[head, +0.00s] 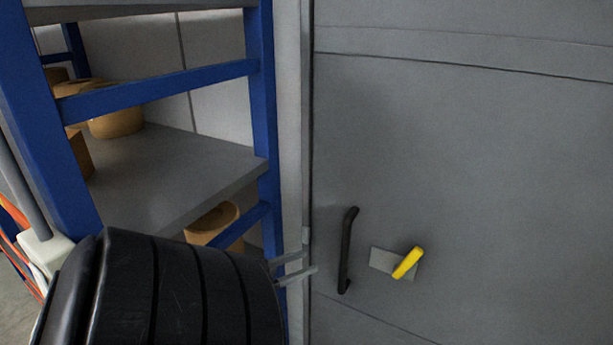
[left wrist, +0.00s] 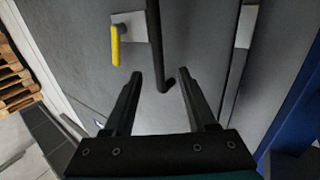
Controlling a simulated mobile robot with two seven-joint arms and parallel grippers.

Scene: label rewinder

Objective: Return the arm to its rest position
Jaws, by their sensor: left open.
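My left gripper (head: 292,270) is open and empty, in front of the grey door's left edge in the head view. Its fingertips point toward a black vertical bar handle (head: 348,250) and stop short of it, to its left. In the left wrist view, the two fingers of the left gripper (left wrist: 160,74) stand apart. My black left arm covers the lower left of the head view. My right gripper is not in view.
A grey door (head: 460,160) carries a plate with a yellow lever (head: 407,263) right of the handle. It looks closed. A blue-framed shelf rack (head: 263,120) with tan rolls (head: 118,122) stands to the left. A wooden pallet stack (left wrist: 15,80) shows in the left wrist view.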

